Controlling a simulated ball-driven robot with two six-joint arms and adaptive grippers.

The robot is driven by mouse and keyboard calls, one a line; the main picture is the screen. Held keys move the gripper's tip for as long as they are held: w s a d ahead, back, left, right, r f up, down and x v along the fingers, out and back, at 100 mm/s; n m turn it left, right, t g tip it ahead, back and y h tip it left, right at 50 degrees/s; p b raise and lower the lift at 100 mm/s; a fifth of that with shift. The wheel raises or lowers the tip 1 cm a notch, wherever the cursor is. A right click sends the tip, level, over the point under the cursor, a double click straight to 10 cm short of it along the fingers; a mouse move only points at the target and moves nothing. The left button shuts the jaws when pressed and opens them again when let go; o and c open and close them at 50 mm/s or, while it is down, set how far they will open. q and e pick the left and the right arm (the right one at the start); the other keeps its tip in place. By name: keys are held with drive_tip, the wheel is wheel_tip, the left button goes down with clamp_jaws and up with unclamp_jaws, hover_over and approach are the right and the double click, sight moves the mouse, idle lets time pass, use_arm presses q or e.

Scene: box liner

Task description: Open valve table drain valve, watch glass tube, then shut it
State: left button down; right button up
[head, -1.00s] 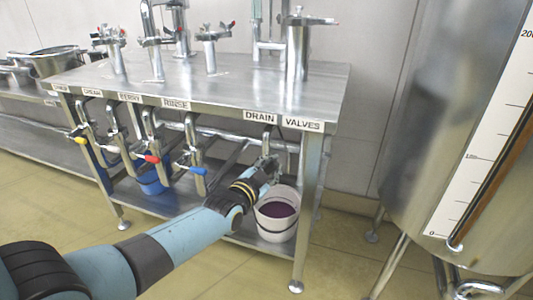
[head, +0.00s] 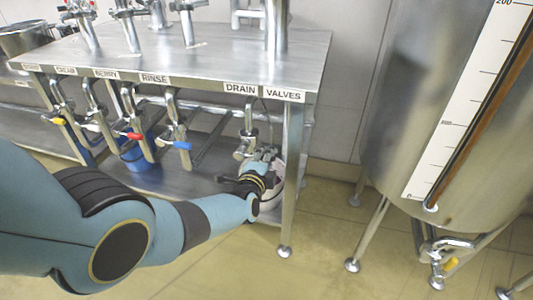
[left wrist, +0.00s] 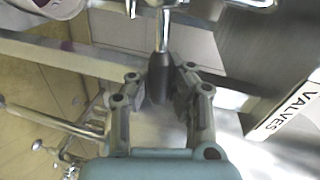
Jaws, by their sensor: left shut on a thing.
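The valve table (head: 200,56) has a DRAIN label (head: 240,89) on its front edge. The drain valve (head: 246,140) hangs under it. My left gripper (head: 262,158) is at this valve, and its fingers hide the handle in the head view. In the left wrist view, the black-sleeved drain valve handle (left wrist: 160,78) lies between the fingers of my left gripper (left wrist: 160,90), which is shut on it. The glass tube (head: 480,125) runs up the tank at right beside a white scale. Brown liquid fills the visible part; its top is out of view. My right gripper is not in view.
Yellow, red (head: 135,136) and blue (head: 183,145) valve handles hang left of the drain valve. A white bucket (head: 276,170) stands behind my gripper. A blue bucket (head: 132,155) stands farther left. The steel tank (head: 410,110) stands at right, with floor between it and the table.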

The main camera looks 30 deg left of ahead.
use_arm(q)
drive_tip(key=shift+s+d+f+m, duration=0.15)
drive_tip(key=shift+f+m, duration=0.1)
drive_tip(key=shift+f, duration=0.2)
drive_tip(key=shift+s+f+m, duration=0.15)
drive_tip(key=shift+f+m, duration=0.1)
drive_tip(key=shift+f, duration=0.15)
drive_tip(key=shift+y, duration=0.3)
drive_tip(key=c, duration=1.3)
unclamp_jaws()
drive_tip(key=shift+r, duration=0.15)
drive_tip(key=shift+c, duration=0.2)
drive_tip(key=shift+o, duration=0.9)
drive_tip(key=shift+w+r, duration=0.1)
drive_tip(key=v, duration=1.2)
drive_tip(key=shift+r, duration=0.1)
